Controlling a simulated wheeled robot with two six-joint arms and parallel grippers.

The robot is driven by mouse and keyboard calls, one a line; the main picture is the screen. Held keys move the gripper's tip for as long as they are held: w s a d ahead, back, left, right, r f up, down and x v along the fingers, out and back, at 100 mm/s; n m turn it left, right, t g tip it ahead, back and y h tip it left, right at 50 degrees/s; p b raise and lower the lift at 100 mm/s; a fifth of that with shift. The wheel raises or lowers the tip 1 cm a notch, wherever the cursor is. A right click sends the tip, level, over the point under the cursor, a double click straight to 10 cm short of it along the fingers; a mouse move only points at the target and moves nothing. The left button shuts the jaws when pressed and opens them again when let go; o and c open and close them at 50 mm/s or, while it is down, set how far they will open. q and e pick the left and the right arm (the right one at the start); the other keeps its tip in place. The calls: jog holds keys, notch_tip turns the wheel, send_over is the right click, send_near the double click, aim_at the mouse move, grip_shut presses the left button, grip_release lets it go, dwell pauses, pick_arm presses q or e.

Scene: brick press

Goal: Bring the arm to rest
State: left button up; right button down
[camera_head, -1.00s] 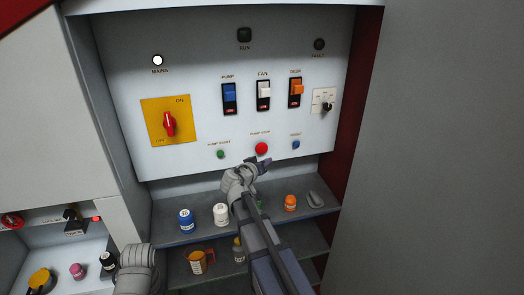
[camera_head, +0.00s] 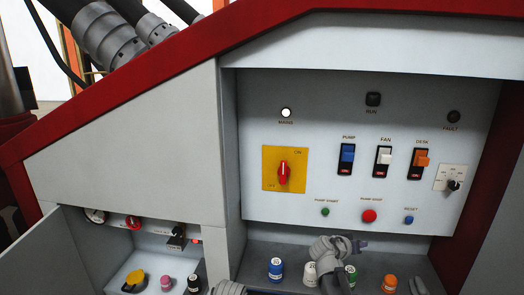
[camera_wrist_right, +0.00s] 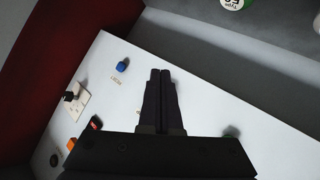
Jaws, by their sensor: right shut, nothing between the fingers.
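My right gripper (camera_head: 360,245) shows low in the head view, just below the red pump stop button (camera_head: 369,216) and above the shelf with bottles. Its fingers are shut with nothing between them. In the right wrist view the closed dark fingers (camera_wrist_right: 160,75) point past the white control panel (camera_wrist_right: 205,112), near the blue reset button (camera_wrist_right: 122,65). I cannot tell the exact gap to the panel, but no touch shows. A grey part of my own arm shows at the bottom edge of the head view. My left gripper is not visible.
The upright panel (camera_head: 330,205) carries a lit mains lamp (camera_head: 286,112), a red rotary switch (camera_head: 284,173) and several rockers. Below, a shelf holds a blue bottle (camera_head: 276,269), a white bottle (camera_head: 310,274) and an orange bottle (camera_head: 389,284). An open compartment is at lower left.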

jog(key=s+a+f+n+g+y, duration=0.2)
jog(key=s+a+f+n+y, duration=0.1)
jog(key=s+a, duration=0.5)
jog(key=s+a+f+n+g+y, duration=0.2)
jog(key=s+a+f, duration=0.3)
jog(key=a, duration=0.7)
jog(key=s+a+f+n+g+y, duration=0.3)
jog(key=s+a+f+n+y, duration=0.1)
jog(key=s+a, duration=0.6)
jog(key=shift+s+a+y, duration=0.3)
jog(key=shift+s+a, duration=0.05)
jog(key=shift+a, duration=0.25)
jog(key=shift+f, duration=0.1)
